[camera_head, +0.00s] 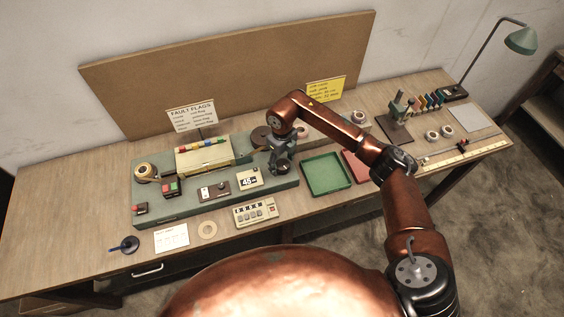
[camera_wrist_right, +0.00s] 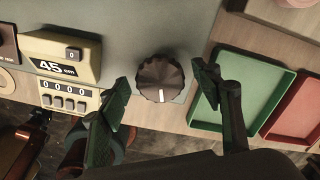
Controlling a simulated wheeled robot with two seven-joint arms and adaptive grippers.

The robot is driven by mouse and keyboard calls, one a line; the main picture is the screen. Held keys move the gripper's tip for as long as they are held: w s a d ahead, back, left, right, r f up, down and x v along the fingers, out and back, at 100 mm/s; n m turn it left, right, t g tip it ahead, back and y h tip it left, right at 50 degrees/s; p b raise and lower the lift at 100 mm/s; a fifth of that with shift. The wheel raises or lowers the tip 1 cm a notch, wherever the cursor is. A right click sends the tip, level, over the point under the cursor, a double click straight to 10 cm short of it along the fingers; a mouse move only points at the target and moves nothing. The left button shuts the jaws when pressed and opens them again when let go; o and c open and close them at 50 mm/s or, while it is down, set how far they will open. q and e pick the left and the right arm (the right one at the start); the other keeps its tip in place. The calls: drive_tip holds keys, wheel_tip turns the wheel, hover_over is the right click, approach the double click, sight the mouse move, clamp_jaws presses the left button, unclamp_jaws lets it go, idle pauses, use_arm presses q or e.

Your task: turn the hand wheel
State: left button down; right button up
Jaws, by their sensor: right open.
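The hand wheel (camera_wrist_right: 160,78) is a dark brown, ridged round knob with a white mark at its rim, on the grey-green machine base. In the right wrist view it lies between and just beyond the two fingertips of my right gripper (camera_wrist_right: 160,88), which is open and empty with its fingers apart. In the head view my right gripper (camera_head: 281,158) hangs over the right end of the machine base (camera_head: 215,200) and hides much of the wheel. I cannot tell whether any finger touches the wheel. My left gripper is not in view.
A green tray (camera_head: 326,174) and a red tray (camera_head: 360,166) stand right of the machine. A display reading 45 cm (camera_wrist_right: 62,68) and a counter box (camera_wrist_right: 70,97) stand left of the wheel. A fault flags sign (camera_head: 192,115) rises behind.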

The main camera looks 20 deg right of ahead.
drive_tip(key=shift+c, duration=0.4)
drive_tip(key=c, duration=1.1)
drive_tip(key=shift+r+m, duration=0.1)
drive_tip(key=shift+m, duration=0.3)
drive_tip(key=m+p, duration=0.1)
drive_tip(key=m, duration=0.2)
drive_tip(key=shift+m, duration=0.3)
drive_tip(key=m+p, duration=0.1)
drive_tip(key=m, duration=0.3)
drive_tip(key=shift+m, duration=0.3)
drive_tip(key=o, duration=1.2)
